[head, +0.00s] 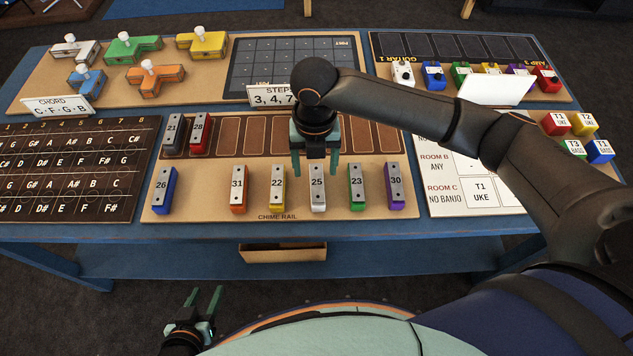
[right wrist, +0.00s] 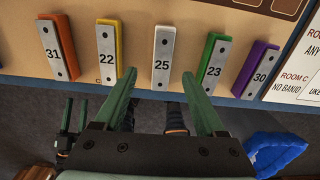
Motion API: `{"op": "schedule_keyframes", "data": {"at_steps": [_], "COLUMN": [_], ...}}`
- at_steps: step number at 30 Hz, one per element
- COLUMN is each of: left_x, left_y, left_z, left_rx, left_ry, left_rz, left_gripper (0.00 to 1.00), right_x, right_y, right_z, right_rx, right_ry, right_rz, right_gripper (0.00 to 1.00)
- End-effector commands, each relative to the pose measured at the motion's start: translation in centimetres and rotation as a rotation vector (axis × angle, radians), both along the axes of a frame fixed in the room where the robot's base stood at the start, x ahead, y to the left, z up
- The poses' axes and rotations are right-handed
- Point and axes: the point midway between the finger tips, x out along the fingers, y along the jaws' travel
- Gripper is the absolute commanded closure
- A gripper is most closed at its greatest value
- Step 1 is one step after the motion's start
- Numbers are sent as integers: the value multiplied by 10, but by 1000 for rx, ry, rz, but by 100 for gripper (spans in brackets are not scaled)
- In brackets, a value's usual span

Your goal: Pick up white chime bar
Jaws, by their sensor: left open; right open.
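The white chime bar (head: 317,187), with a grey top plate marked 25, lies on the chime rail board (head: 292,212) near its front edge. It also shows in the right wrist view (right wrist: 163,57), just beyond and between the fingertips. My right gripper (head: 316,172) is open and empty, pointing down above the bar's far end; its open fingers (right wrist: 161,76) show in the right wrist view. I cannot tell its exact height over the bar. My left gripper (head: 204,297) is open and empty, low in front of the table.
A yellow bar 22 (head: 277,188) and green bar 23 (head: 357,187) flank the white bar with small gaps. Orange bar 31 (head: 239,189), purple bar 30 (head: 395,187) and blue bar 26 (head: 164,191) stand farther out. The slots behind are mostly empty.

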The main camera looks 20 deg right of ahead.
Motion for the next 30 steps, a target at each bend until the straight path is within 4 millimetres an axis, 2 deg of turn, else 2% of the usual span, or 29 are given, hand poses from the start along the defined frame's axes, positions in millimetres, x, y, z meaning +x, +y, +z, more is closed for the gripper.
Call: {"op": "schedule_keyframes", "data": {"at_steps": [7, 15, 24, 30], "left_x": [1, 3, 4, 4], "left_y": [-1, -1, -1, -1], "left_z": [1, 4, 5, 5], "left_rx": [-1, -2, -2, -2], "left_ry": [-2, -7, -8, -8], "left_rz": [-1, 0, 0, 0], "left_gripper": [50, 50, 50, 50], "right_x": [-1, -3, -3, -3], "right_y": [-1, -4, -4, -4], "right_z": [-20, -58, -63, -63], "right_rx": [0, 0, 1, 1], "right_ry": [1, 0, -3, -3], "right_rz": [-2, -2, 0, 0], "right_gripper": [28, 28, 28, 49]}}
